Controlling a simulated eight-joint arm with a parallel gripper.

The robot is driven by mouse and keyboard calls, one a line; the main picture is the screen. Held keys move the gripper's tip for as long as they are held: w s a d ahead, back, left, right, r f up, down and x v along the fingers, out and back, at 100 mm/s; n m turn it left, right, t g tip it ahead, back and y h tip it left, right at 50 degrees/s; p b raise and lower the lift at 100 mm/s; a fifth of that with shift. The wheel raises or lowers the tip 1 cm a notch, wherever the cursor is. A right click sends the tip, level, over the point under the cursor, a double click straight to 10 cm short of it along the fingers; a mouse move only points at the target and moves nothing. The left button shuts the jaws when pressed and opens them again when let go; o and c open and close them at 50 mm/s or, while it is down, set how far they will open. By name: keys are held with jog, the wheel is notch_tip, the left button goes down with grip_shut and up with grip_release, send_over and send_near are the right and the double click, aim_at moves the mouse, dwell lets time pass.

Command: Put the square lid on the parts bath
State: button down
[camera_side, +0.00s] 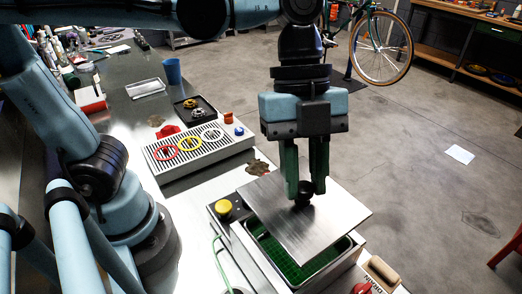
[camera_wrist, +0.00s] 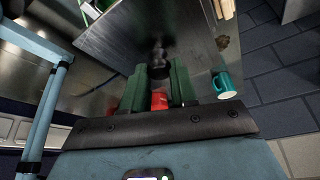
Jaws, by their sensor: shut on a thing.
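The square lid (camera_side: 300,222) is a flat brushed-metal plate with a black knob (camera_side: 304,190) at its middle. My gripper (camera_side: 305,188) has its green fingers shut on that knob from above. The lid is over the parts bath (camera_side: 345,250), a metal tank with a green grid inside. The lid is turned relative to the bath's rim and looks slightly raised, with the green inside showing along the near side. The wrist view shows the lid (camera_wrist: 150,35) beyond my green fingers (camera_wrist: 160,85); the knob is partly hidden between them.
A yellow button (camera_side: 223,207) sits at the bath's left end. A slotted tray (camera_side: 200,150) with red, yellow and white rings lies behind it. A wood-handled brush (camera_side: 382,272) lies at the near right. A blue cup (camera_side: 172,70) stands farther back. A teal mug (camera_wrist: 224,86) shows in the wrist view.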

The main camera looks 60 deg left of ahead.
aim_at(300, 205)
jog(key=shift+f, duration=3.1)
jog(key=shift+f, duration=0.6)
jog(key=c, duration=0.8)
grip_release()
jog(key=v, duration=1.1)
jog(key=shift+a+r, duration=0.15)
jog(key=shift+r, duration=0.2)
jog(key=shift+w+a, duration=0.1)
jog(key=w+a+f+n+t+y, duration=0.2)
jog(key=a+f+n+t, duration=0.2)
jog(key=a+n, duration=0.4)
jog(key=w+a+f+n+t+y, duration=0.2)
jog(key=a+f+n+t, duration=0.2)
jog(key=n, duration=1)
jog(key=a+f, duration=0.2)
jog(key=a, duration=0.2)
jog(key=shift+w+f+n+t, duration=0.15)
jog(key=shift+n+t, duration=0.15)
jog(key=shift+t, duration=0.1)
